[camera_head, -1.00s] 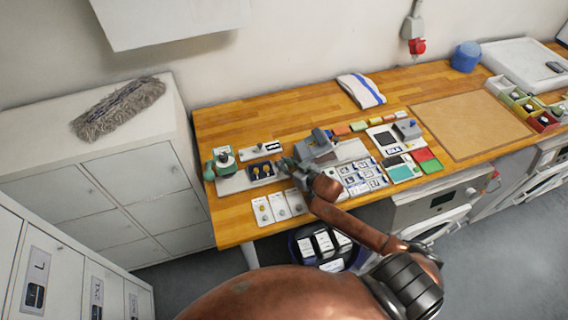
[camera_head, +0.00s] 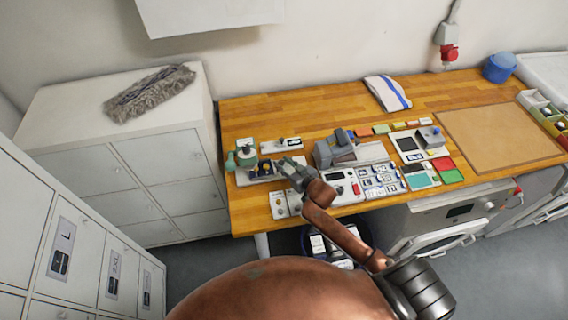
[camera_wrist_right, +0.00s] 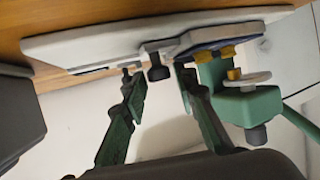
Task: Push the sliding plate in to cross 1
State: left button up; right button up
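My right gripper (camera_head: 281,168) is at the right side of a pale board (camera_head: 246,179) on the bench. The board carries a green device (camera_head: 245,154) and a dark blue block with yellow parts (camera_head: 262,170). In the right wrist view, the gripper's two green fingers (camera_wrist_right: 157,84) stand apart. A small grey piece with a dark knob (camera_wrist_right: 156,66) sits at the board's edge, just beyond the gap between the fingertips; I cannot tell whether they touch it. I cannot tell for sure which part is the sliding plate, and cross 1 cannot be made out. My left gripper is out of view.
A grey machine (camera_head: 334,150) and a white panel with a red button (camera_head: 345,186) stand right of the gripper. White cards (camera_head: 279,206) lie at the front edge. A folded towel (camera_head: 386,94) lies behind. The wooden bench's back left is clear.

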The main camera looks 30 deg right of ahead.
jog(key=v, duration=1.2)
jog(key=shift+f, duration=0.1)
dwell(0.4)
